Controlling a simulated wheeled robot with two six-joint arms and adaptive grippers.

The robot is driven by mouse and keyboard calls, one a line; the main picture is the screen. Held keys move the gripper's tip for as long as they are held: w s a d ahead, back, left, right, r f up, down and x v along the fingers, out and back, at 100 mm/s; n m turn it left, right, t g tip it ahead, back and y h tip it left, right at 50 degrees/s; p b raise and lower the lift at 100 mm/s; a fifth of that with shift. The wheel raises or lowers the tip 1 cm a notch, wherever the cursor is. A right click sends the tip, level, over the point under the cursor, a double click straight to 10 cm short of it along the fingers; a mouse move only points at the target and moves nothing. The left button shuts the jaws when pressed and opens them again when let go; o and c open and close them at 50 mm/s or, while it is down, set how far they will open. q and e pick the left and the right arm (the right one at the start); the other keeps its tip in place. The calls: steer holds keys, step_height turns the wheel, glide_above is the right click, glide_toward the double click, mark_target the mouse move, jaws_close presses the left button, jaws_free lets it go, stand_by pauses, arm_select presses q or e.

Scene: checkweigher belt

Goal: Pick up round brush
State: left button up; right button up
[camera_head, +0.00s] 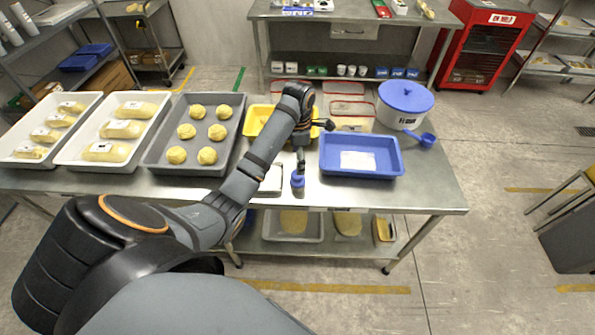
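My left arm reaches in from the left over the steel table (435,194). Its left gripper (300,163) points down near the table's front middle; its fingers are small and dark, and I cannot tell whether they are open or shut. Directly below it in the picture is a small upright item with a blue top and greyish lower part (297,184). It may be the round brush, but bristles are not clear. Whether the gripper touches it cannot be told. My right gripper is not in view.
A blue tray (386,170) is right of the gripper. A yellow tray (253,124) is partly behind my arm. A grey tray of dough balls (160,167) is to the left. A lidded white bucket (398,117) and blue scoop (427,141) are at right.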

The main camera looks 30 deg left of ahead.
mark_target(298, 180)
arm_select(q)
step_height(298, 180, down, 4)
steer(key=b, duration=0.2)
steer(key=shift+w+b, duration=0.1)
steer(key=shift+b, duration=0.25)
steer(key=shift+f+b, duration=0.3)
steer(key=shift+f, duration=2.2)
steer(key=shift+s, duration=0.2)
steer(key=c, duration=1.4)
steer(key=shift+o, duration=0.2)
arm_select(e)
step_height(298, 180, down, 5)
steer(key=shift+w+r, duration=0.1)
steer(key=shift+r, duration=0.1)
arm_select(q)
steer(key=shift+r, duration=0.15)
